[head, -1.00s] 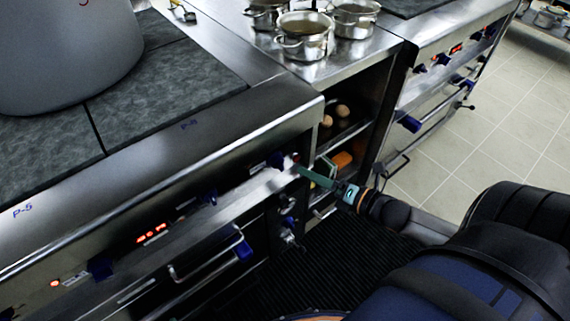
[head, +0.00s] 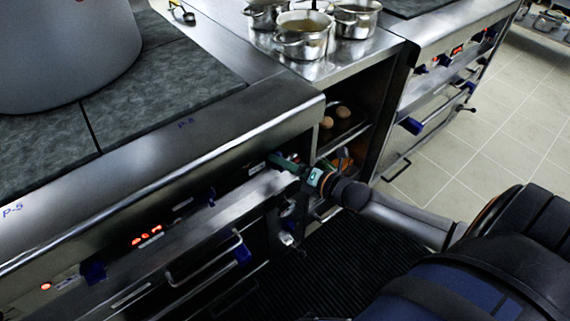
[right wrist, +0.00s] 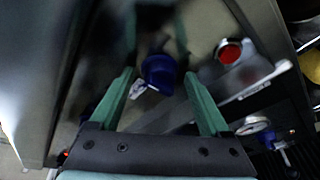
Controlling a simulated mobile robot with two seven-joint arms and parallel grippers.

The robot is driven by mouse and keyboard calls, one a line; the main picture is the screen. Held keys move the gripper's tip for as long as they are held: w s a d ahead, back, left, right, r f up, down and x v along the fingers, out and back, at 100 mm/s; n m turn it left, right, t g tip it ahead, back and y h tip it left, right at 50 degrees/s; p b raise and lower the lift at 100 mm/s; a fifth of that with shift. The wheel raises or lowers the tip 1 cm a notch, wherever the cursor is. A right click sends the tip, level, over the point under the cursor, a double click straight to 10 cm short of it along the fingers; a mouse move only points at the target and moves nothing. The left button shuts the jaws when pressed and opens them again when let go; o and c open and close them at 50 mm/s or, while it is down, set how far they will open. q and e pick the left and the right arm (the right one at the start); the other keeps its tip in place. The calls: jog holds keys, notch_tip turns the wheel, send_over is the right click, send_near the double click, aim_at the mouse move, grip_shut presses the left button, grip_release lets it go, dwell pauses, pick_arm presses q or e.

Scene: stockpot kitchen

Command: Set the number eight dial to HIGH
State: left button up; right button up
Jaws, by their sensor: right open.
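In the right wrist view a blue dial (right wrist: 158,72) sits on the steel stove panel, between and just beyond my open fingertips. My right gripper (right wrist: 159,76) has its green fingers on either side of the dial, and no grip shows. In the head view my right gripper (head: 280,161) is at the right end of the front panel and hides that dial. The dial's number and setting are not readable. My left gripper is out of view.
A round red button (right wrist: 230,52) is right of the dial. Other blue dials (head: 93,271) and lit red displays (head: 143,240) are farther left on the panel. An oven handle (head: 208,258) juts out below. An open shelf with eggs (head: 326,122) is to the right.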

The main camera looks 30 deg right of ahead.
grip_shut()
dwell(0.5)
